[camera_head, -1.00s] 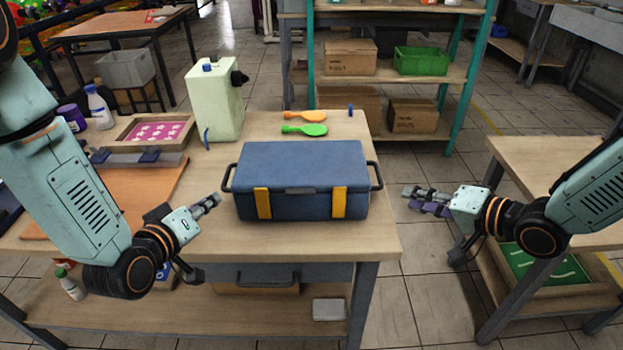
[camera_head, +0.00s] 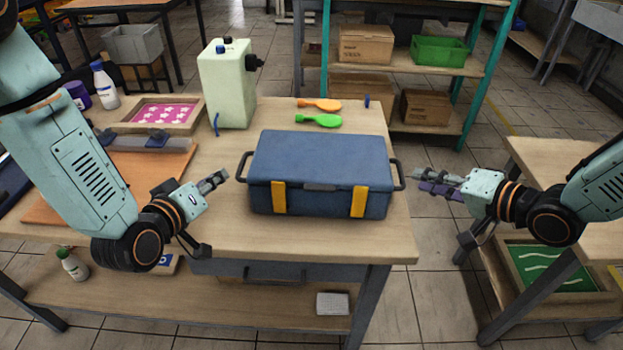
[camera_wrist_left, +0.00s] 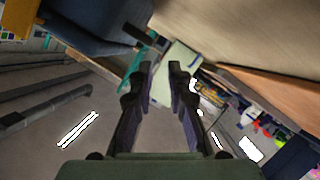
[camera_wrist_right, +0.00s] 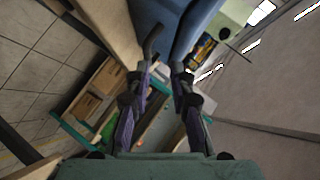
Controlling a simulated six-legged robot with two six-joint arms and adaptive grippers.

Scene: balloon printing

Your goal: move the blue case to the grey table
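The blue case (camera_head: 320,170), with two yellow latches and a dark handle at each end, sits closed on the wooden-topped table (camera_head: 235,235). My left gripper (camera_head: 216,180) is left of the case, apart from its left handle. My right gripper (camera_head: 424,181) is close to the right handle (camera_head: 396,172); contact is unclear. Both grippers' fingers are apart, with nothing clearly held, in the left wrist view (camera_wrist_left: 161,68) and right wrist view (camera_wrist_right: 162,66). The case shows at the top of both wrist views (camera_wrist_left: 88,28) (camera_wrist_right: 190,22). A grey-topped table (camera_head: 590,35) is partly visible at far upper right.
A pink framed screen (camera_head: 163,113) is at left. A wooden-topped table (camera_head: 535,158) stands right, across a floor gap. Shelving (camera_head: 410,62) stands behind.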

